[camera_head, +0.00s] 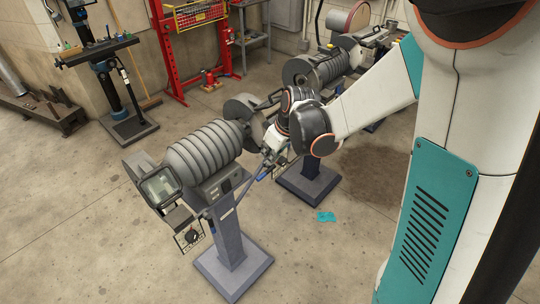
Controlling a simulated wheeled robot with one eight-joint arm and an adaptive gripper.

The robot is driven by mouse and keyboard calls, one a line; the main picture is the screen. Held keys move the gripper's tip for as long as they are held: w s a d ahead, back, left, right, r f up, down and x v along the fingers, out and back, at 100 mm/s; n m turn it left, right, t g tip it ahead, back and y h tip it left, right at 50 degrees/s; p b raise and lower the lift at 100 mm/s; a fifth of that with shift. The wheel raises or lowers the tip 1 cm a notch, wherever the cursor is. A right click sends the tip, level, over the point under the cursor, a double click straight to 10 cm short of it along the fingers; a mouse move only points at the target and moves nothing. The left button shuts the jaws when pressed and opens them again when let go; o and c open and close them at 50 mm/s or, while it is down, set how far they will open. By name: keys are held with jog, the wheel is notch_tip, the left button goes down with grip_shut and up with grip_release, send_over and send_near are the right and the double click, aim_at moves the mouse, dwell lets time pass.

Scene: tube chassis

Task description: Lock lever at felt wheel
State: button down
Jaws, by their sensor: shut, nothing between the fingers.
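A grey ribbed pedestal machine (205,150) stands on a grey post in the middle of the floor. A dark guarded wheel end (240,108) is at its upper right; I cannot tell whether that wheel is felt. A thin lever with a blue grip (262,174) shows by the machine's right side. My gripper (267,160) is at this side, beside the blue grip, with its fingers shut. The fingers are small here and partly lost against the machine parts, so I cannot tell whether they touch the lever. My wrist hides part of the wheel end.
A second ribbed pedestal machine (318,70) stands close behind my arm. A clear shield (160,187) juts from the near machine's left end. A red press frame (172,50) and a dark stand (108,70) are at the back.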

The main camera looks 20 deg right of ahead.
aim_at(260, 176)
jog(key=b+x, duration=0.2)
jog(key=x, duration=0.8)
jog(key=shift+w+f+b, duration=0.15)
jog(key=shift+f+b, duration=0.05)
jog(key=shift+b, duration=0.2)
jog(key=shift+f, duration=0.1)
jog(key=shift+a, duration=0.15)
jog(key=shift+f+t+h+b, duration=0.15)
jog(key=shift+t+h+b, duration=0.15)
jog(key=shift+h+b, duration=0.1)
